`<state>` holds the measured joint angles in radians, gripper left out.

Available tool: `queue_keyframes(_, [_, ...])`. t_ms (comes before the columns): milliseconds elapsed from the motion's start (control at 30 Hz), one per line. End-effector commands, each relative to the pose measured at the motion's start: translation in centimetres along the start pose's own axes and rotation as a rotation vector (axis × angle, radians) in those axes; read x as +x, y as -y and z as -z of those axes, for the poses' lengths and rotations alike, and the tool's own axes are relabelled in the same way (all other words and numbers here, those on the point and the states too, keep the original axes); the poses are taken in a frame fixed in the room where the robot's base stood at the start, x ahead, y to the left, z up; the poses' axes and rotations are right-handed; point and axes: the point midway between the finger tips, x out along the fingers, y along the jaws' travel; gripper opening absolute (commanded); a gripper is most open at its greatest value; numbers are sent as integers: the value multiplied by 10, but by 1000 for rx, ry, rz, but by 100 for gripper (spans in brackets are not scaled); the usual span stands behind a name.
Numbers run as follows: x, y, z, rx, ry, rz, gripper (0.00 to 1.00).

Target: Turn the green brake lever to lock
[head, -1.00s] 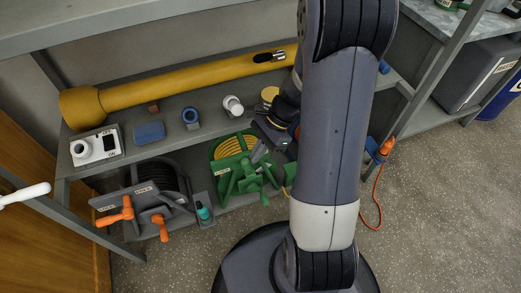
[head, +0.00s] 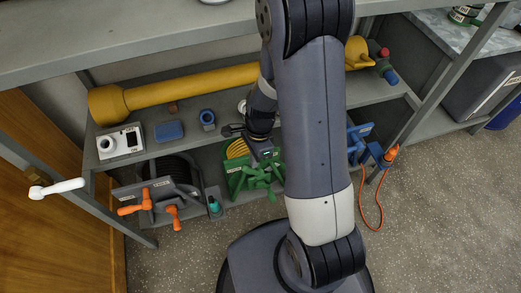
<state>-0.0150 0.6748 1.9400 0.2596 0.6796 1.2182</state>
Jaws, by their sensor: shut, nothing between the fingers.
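The green winch-like unit (head: 234,182) stands on the lower shelf, with a yellow coil (head: 237,149) behind its front plate. Green handles with several arms (head: 262,179) stick out at its front. I cannot tell for sure which of them is the brake lever, and my arm covers the unit's right side. My gripper (head: 267,157) is at the unit's upper front, just above the green handles, shut with nothing in it. I cannot tell whether it touches a handle.
To the left is a grey unit with orange handles (head: 133,208) and a black coil. A yellow tube (head: 180,88), a white box (head: 121,142) and blue blocks (head: 168,131) lie on the shelf above. A blue unit (head: 359,144) is to the right. Shelf posts flank the bay.

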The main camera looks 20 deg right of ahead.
Motion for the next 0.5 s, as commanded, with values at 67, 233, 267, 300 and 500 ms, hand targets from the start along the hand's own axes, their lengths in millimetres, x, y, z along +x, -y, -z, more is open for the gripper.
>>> queue_keyframes(67, [-1,0,-8,-1,-56,-12,0])
queue_keyframes(233, [6,3,-17,13,-177,-27,0])
queue_keyframes(267, [8,4,-19,16,-198,-29,0])
queue_keyframes(300, [10,4,-21,20,-226,-33,0])
queue_keyframes(500, [22,8,-31,41,-369,-53,0])
